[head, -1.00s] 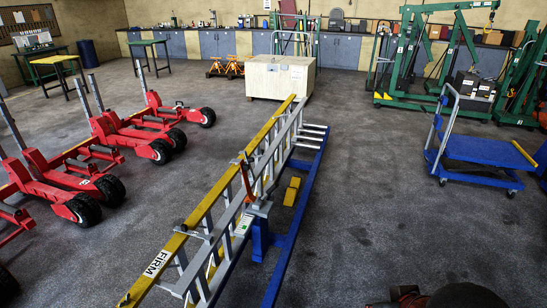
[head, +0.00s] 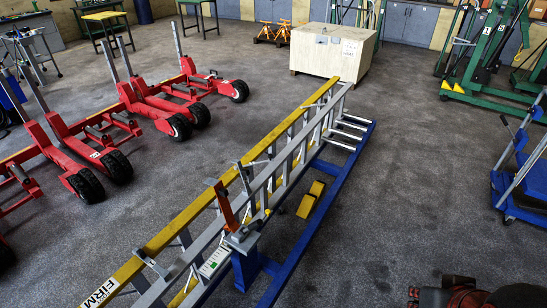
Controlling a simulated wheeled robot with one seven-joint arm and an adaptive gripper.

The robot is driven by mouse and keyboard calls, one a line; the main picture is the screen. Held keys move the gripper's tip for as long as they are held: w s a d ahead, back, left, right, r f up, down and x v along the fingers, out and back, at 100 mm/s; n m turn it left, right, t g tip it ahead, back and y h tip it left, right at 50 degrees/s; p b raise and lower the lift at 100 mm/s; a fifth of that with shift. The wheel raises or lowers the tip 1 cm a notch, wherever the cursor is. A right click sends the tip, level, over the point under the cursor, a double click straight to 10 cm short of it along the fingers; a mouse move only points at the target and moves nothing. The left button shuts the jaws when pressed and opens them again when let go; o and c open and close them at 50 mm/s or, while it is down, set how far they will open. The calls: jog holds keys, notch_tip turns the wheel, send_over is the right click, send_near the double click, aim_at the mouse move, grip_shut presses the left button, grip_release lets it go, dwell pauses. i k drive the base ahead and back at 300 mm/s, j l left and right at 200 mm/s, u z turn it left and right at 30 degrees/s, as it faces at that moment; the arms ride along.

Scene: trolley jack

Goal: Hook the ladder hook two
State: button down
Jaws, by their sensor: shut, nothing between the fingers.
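A long ladder (head: 290,150) with grey and yellow rails lies on a blue stand (head: 335,195), running from the lower left towards the crate. An orange-red upright piece (head: 227,205), perhaps a ladder hook, stands at the ladder's side above the stand's blue post (head: 245,268). A small grey fitting (head: 150,262) sits across the rails at lower left. I cannot tell which piece is hook two or whether any hook is engaged. My gripper's fingers do not show. A dark and red shape at the bottom right edge may be part of my arm.
A wooden crate (head: 330,50) stands beyond the ladder's far end. Red wheeled machines (head: 100,135) stand at left. A blue trolley (head: 520,190) is at the right edge and a green hoist (head: 490,60) behind. The floor right of the stand is clear.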

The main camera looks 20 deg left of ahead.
aim_at(247, 190)
jog(key=i+j, duration=0.2)
jog(key=i, duration=0.25)
jog(key=i+j, duration=0.15)
jog(key=i, duration=0.35)
jog(key=i+j, duration=0.2)
jog(key=i, duration=0.25)
